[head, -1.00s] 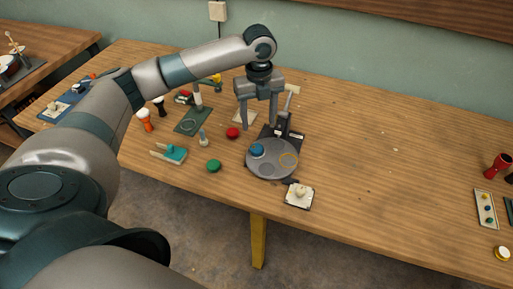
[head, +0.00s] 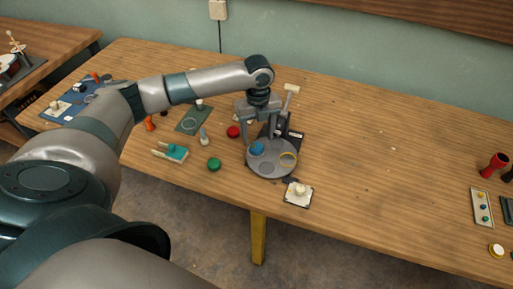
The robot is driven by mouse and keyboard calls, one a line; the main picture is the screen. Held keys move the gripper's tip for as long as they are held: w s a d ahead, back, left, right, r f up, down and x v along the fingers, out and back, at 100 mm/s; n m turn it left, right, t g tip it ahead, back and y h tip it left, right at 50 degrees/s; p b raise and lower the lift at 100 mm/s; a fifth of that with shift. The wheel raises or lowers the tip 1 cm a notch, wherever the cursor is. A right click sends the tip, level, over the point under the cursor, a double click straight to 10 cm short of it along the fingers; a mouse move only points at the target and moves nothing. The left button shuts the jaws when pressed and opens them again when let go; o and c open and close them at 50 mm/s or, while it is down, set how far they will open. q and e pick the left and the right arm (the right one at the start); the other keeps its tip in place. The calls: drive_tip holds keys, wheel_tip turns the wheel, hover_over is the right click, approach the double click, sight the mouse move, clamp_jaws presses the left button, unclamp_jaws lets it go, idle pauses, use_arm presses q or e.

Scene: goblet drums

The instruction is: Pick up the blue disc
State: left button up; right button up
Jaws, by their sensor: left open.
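The blue disc (head: 257,149) lies on the left part of a round grey plate (head: 271,171), which also bears a yellow ring (head: 288,159). My left gripper (head: 260,147) points down over the plate. Its jaws are open, with one finger at the left of the blue disc and the other at its right. I cannot tell whether the fingers touch the disc. My right gripper is not in view.
A red disc (head: 233,132) and a green disc (head: 214,164) lie left of the plate. A small white board with a knob (head: 298,194) lies in front. A dark stand (head: 290,133) rises behind the plate. The table's middle right is clear.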

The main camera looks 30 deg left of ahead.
sight(256, 147)
use_arm(q)
drive_tip(key=f, duration=0.1)
drive_tip(key=f+p, duration=0.1)
drive_tip(key=f, duration=0.1)
drive_tip(key=shift+s+a+f, duration=0.1)
drive_tip(key=shift+a, duration=0.15)
drive_tip(key=shift+f, duration=0.6)
drive_tip(key=c, duration=1.2)
drive_tip(key=shift+r, duration=0.1)
